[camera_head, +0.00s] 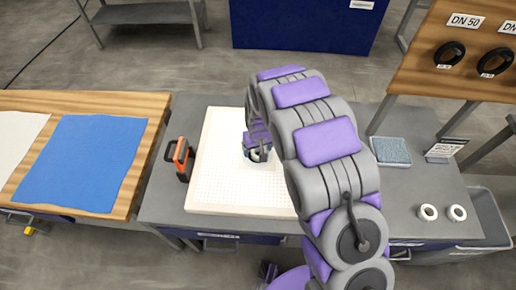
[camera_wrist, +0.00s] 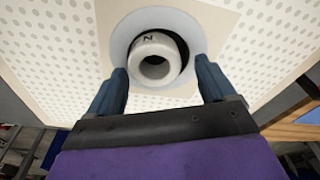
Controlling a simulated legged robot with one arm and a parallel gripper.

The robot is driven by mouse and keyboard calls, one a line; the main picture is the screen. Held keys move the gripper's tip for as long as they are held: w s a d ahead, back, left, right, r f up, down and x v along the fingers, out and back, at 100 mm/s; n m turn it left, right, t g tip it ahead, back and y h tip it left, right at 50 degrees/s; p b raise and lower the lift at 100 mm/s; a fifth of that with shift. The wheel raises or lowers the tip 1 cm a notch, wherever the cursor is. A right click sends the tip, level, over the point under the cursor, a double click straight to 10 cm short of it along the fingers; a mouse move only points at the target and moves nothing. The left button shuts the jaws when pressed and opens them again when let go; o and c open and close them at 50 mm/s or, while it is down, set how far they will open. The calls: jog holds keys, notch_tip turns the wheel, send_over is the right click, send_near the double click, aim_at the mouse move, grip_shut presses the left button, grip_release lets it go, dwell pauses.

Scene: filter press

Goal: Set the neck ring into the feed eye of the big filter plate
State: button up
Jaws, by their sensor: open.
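The big filter plate (camera_head: 215,150) is a white perforated slab lying flat on the grey bench. In the wrist view, its feed eye shows as a dark round opening (camera_wrist: 183,45) inside a smooth pale-grey collar (camera_wrist: 122,38). The white neck ring (camera_wrist: 152,46), marked "N", is at the eye, with a dark gap mainly along its right side. I cannot tell whether it is fully seated. My gripper (camera_wrist: 160,64) is open, its dark blue fingers on either side of the ring and apart from it. In the head view, my gripper (camera_head: 257,147) is low over the plate's middle and largely hides the eye.
An orange-and-black tool (camera_head: 180,158) stands left of the plate. A blue cloth (camera_head: 85,165) lies on the wooden table further left. Two white rings (camera_head: 442,212), a blue-grey pad (camera_head: 391,151) and a small sign (camera_head: 446,147) are on the right. Black rings hang on the board (camera_head: 470,55).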

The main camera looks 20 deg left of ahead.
notch_tip(320, 180, up, 11)
jog(key=s+p, duration=0.1)
jog(key=p, duration=0.1)
jog(key=shift+s+d, duration=0.15)
jog(key=shift+d, duration=0.3)
jog(key=s+d+r+m, duration=0.1)
jog(key=s+d+r, duration=0.25)
jog(key=d, duration=0.25)
jog(key=s+d+r+m+g, duration=0.1)
jog(key=s+d+r, duration=0.2)
jog(key=d+r, duration=0.3)
jog(key=s+d+r+m, duration=0.1)
jog(key=s+d+r, duration=0.2)
jog(key=d, duration=0.4)
jog(key=s+d+r+m, duration=0.1)
jog(key=s+d, duration=0.2)
jog(key=s, duration=0.4)
jog(key=s+d+r+m+g, duration=0.1)
jog(key=s+d, duration=0.3)
jog(key=s, duration=0.4)
jog(key=s+d+r+m+g+h, duration=0.1)
jog(key=s+d+r+m, duration=0.1)
jog(key=s+d, duration=0.2)
jog(key=s, duration=0.3)
jog(key=shift+s+r, duration=0.2)
jog(key=shift+r, duration=0.15)
jog(key=shift+a, duration=0.1)
